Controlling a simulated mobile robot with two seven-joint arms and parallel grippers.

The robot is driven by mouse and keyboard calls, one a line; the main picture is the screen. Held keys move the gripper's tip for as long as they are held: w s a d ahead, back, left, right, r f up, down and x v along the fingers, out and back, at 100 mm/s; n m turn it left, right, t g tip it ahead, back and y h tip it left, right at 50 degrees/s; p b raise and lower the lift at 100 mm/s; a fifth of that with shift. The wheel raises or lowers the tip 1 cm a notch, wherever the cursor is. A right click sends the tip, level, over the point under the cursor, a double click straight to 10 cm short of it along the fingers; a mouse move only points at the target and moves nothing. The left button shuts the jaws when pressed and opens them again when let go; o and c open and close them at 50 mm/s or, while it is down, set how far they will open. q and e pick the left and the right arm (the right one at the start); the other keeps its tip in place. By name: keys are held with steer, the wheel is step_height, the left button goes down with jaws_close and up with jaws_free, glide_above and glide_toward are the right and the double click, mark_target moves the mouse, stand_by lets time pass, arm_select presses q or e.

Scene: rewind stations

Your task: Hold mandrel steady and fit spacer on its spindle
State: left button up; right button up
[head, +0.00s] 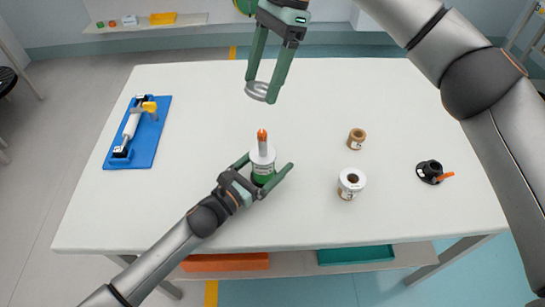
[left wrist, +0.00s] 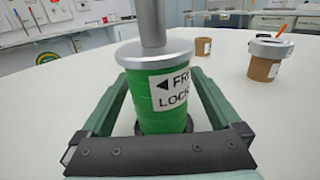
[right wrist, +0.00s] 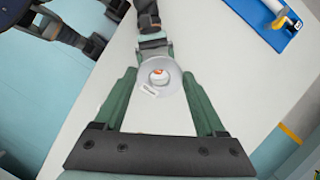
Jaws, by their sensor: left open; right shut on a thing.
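The mandrel (head: 263,157) stands upright on the white table, with a green labelled body, a silver flange and a spindle with an orange tip. Its green body (left wrist: 160,100) fills the middle of the left wrist view. My left gripper (head: 268,166) is open, its fingers either side of the green body. My right gripper (head: 261,94) is shut on the spacer, a grey metal ring (head: 257,90), and holds it above and beyond the spindle in the head view. In the right wrist view the ring (right wrist: 146,78) is between the fingers (right wrist: 160,80), with the orange tip seen through its hole.
A brown roll (head: 356,138), a silver-topped brown roll (head: 351,184) and a black part with an orange lever (head: 430,172) stand to the right. A blue board (head: 146,150) with a white roller lies at left.

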arm_select(q)
steer(key=shift+w+d, duration=0.4)
jaws_close()
arm_select(e)
steer(key=shift+s+a+f+n+t+h, duration=0.15)
steer(key=shift+f+t+h, duration=0.2)
steer(key=shift+f+h, duration=0.2)
steer(key=shift+s+a+f+n+t+h, duration=0.1)
steer(key=shift+a+f+t+h, duration=0.15)
steer(key=shift+f+h, duration=0.3)
steer(key=shift+s+a+f+n+t+h, duration=0.15)
steer(key=shift+f+t+h, duration=0.25)
steer(key=shift+h, duration=0.2)
steer(key=shift+w, duration=0.1)
